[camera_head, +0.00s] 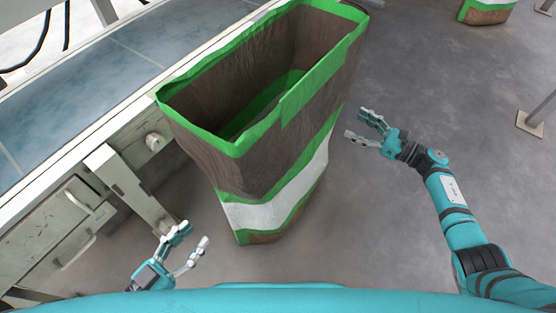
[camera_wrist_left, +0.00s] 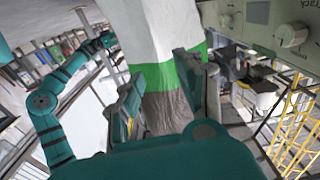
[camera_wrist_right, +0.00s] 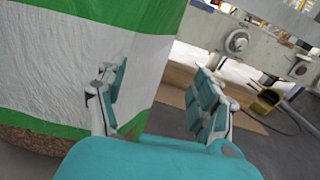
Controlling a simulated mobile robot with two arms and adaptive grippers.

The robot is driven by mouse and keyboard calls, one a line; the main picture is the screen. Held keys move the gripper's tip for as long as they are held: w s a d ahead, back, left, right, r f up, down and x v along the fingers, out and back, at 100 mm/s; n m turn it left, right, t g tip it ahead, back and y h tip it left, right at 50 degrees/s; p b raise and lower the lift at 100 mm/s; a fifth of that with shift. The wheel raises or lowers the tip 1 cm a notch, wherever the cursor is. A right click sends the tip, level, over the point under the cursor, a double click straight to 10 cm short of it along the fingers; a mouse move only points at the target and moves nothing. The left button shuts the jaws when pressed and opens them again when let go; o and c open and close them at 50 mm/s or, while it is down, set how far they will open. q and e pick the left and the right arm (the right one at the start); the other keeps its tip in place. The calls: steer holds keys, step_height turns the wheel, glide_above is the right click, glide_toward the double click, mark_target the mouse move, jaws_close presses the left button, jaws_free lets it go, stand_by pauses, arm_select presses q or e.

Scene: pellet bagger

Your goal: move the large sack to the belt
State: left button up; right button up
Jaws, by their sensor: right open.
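The large sack (camera_head: 262,130), brown with green and white bands and an open top, stands upright on the floor beside the belt (camera_head: 100,75). The belt has a blue-grey surface and runs along the left. My left gripper (camera_head: 190,243) is open near the sack's lower left; in the left wrist view the sack (camera_wrist_left: 165,75) shows beyond and between its fingers. My right gripper (camera_head: 361,126) is open just right of the sack; in the right wrist view the sack's side (camera_wrist_right: 60,85) lies behind its left finger. Neither gripper visibly grips the sack.
The belt's side frame carries a knob (camera_head: 155,142) and a panel with a handle (camera_head: 92,200). Another sack (camera_head: 487,11) stands far right, near a metal post base (camera_head: 531,123).

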mark_target(234, 190)
arm_select(q)
steer(key=x, duration=1.4)
steer(key=shift+f, duration=0.1)
arm_select(e)
steer(key=x, duration=1.4)
steer(key=shift+f, duration=0.1)
steer(key=shift+d, duration=0.1)
arm_select(q)
steer(key=c, duration=0.7)
arm_select(e)
steer(key=c, duration=0.7)
arm_select(q)
jaws_close()
arm_select(e)
jaws_close()
arm_select(q)
steer(key=shift+r, duration=0.25)
arm_select(e)
steer(key=shift+r, duration=0.3)
